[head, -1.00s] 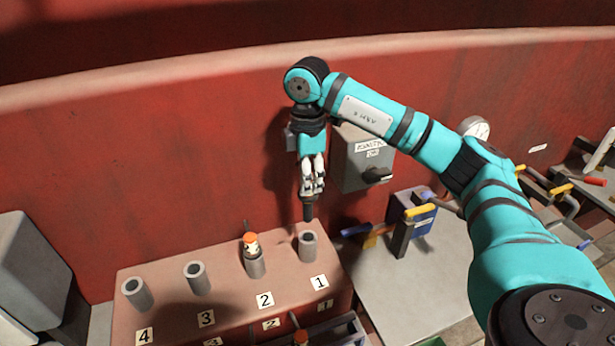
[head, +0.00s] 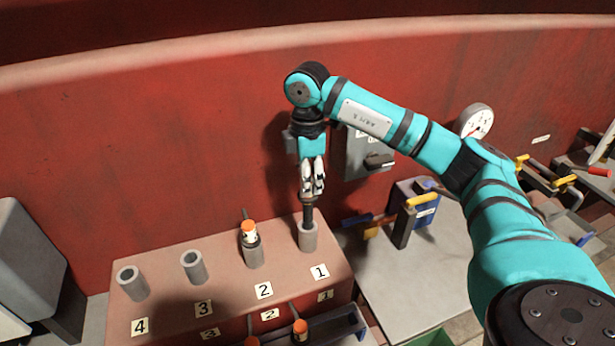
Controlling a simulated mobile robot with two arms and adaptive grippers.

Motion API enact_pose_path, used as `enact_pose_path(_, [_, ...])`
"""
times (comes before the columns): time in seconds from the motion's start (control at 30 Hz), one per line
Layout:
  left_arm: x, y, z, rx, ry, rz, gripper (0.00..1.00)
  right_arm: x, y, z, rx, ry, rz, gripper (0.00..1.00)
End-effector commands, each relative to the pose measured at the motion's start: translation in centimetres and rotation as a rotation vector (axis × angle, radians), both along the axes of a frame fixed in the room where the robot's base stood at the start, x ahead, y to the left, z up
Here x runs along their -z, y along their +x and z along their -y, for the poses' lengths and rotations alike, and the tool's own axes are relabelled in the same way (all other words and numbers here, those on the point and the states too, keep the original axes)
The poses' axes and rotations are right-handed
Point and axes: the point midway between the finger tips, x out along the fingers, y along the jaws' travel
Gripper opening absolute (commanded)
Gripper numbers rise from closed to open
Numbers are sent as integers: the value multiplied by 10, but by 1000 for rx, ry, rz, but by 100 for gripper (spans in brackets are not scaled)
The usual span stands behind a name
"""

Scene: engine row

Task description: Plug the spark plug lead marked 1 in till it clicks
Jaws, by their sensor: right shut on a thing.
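My right gripper (head: 312,186) points straight down and is shut on a dark lead (head: 308,212), the spark plug lead. The gripper hides its upper part, and no mark shows on it. Its lower end is at the mouth of the grey tube of place 1 (head: 308,239), upright and in line with it. I cannot tell how deep it sits. The label 1 (head: 320,272) is in front of that tube, on the reddish block (head: 215,268). My left gripper is not in view.
A lead with an orange band (head: 249,230) stands in tube 2 (head: 253,255). Tubes 3 (head: 193,268) and 4 (head: 132,284) are open and empty. A tray (head: 349,328) with orange-banded leads (head: 300,329) lies in front. A clamp (head: 405,222) and a grey box (head: 366,160) are to the right.

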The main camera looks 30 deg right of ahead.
Motion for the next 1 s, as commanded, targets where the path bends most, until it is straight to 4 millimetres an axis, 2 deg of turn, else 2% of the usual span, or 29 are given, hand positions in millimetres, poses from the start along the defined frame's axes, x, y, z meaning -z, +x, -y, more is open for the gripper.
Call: enact_pose_path(1.0, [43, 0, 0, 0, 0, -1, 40, 63, 0, 0, 0, -1, 1, 0])
